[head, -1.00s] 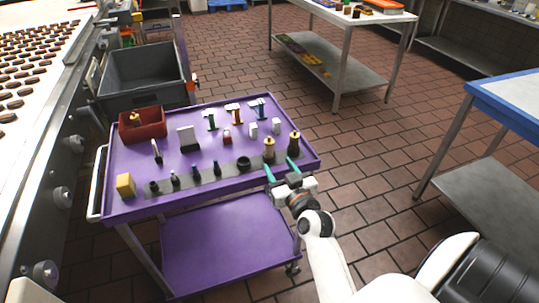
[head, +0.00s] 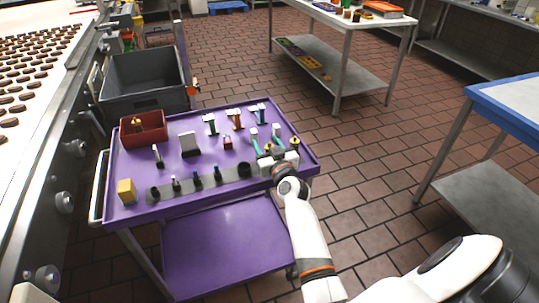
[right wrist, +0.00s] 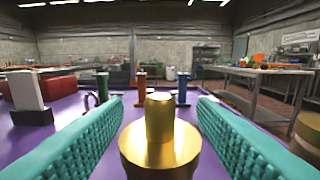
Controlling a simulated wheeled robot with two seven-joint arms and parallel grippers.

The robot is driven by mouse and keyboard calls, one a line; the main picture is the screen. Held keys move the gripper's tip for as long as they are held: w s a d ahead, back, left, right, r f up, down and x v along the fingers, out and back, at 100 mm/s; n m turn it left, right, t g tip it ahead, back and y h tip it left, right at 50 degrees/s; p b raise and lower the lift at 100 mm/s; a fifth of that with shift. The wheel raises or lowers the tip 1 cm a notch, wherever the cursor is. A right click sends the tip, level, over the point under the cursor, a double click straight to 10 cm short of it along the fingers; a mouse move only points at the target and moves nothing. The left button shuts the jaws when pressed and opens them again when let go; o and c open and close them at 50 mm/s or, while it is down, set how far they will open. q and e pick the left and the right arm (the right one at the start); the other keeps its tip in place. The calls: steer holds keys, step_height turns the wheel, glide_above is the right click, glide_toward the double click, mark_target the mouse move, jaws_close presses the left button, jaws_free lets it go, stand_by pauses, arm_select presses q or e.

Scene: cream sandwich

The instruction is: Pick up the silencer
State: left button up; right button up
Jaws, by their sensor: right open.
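A gold stepped cylinder that looks like the silencer (right wrist: 160,150) stands upright on the purple cart. In the right wrist view it lies between the two teal fingers of my right gripper (head: 266,139), with a gap on each side. The gripper is open and low over the cart's front right part. In the head view the cylinder is mostly hidden by the gripper. A second gold piece (head: 295,143) stands just to the right of the gripper, and its edge shows at the right of the wrist view. My left gripper is not in view.
The purple cart top (head: 205,148) holds a red bin (head: 143,131), a yellow block (head: 126,190), a white block (head: 189,144) and several small fittings, some along a grey strip (head: 208,183). A grey crate (head: 148,88) stands behind.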

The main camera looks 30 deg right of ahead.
steer(key=c, duration=1.1)
steer(key=shift+o, duration=0.2)
steer(key=shift+r, duration=0.1)
